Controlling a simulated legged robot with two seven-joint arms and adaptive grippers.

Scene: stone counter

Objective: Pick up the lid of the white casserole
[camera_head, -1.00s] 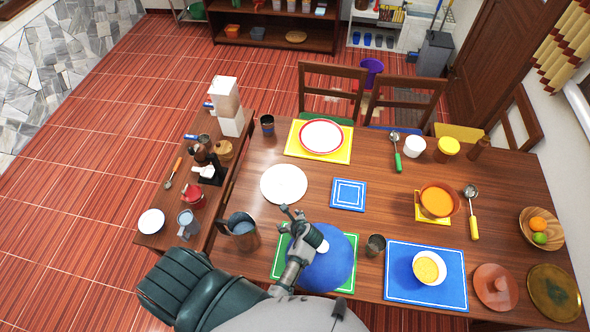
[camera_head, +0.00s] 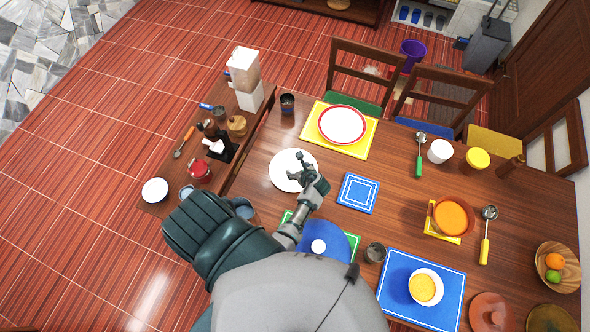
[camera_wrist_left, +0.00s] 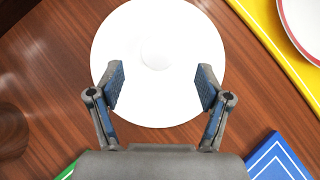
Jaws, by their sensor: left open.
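A white round lid (camera_head: 281,173) shows on the table's left part as a pale disc; whether a casserole body is under it is hidden. In the left wrist view the white lid (camera_wrist_left: 157,108) fills the upper middle, with a faint round knob (camera_wrist_left: 156,53) at its centre. My left gripper (camera_head: 302,163) is above the white lid in the head view, open and empty. In the left wrist view my left gripper (camera_wrist_left: 160,77) has its two fingers spread apart over the lid, with the knob ahead of the fingertips. My right gripper is not in view.
A blue square mat (camera_head: 358,193) lies right of the white lid. A red-rimmed plate (camera_head: 342,124) on a yellow mat is behind it. A grey container (camera_head: 244,209) is partly hidden by my arm.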

